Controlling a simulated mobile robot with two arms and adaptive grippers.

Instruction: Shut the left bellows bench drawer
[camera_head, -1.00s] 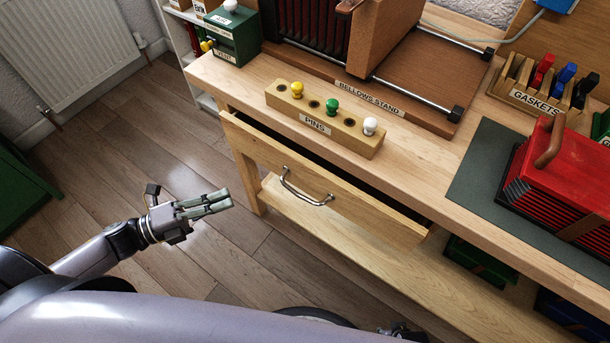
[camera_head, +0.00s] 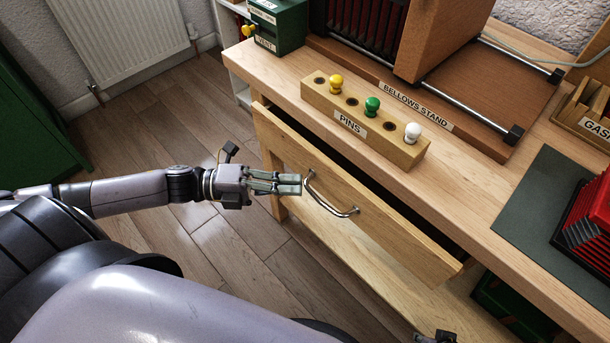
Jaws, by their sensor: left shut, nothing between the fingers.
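The left bellows bench drawer (camera_head: 375,222) is a pale wooden drawer under the bench top. It stands partly pulled out, with a dark gap showing behind its front. A curved metal handle (camera_head: 330,203) is on its front. My left gripper (camera_head: 300,184) is shut and empty, its fingertips at the left end of the handle in the picture. I cannot tell whether they touch it. Of my right arm, only a small dark part shows at the bottom edge (camera_head: 436,338); I cannot make out its jaws.
The bench top (camera_head: 470,190) carries a pin block (camera_head: 345,118) with yellow, green and white pins, a bellows stand (camera_head: 440,110) and a red bellows (camera_head: 590,225) on a dark mat (camera_head: 535,205). A green box (camera_head: 280,25) stands at the back left. Open floor (camera_head: 150,140) lies left of the bench.

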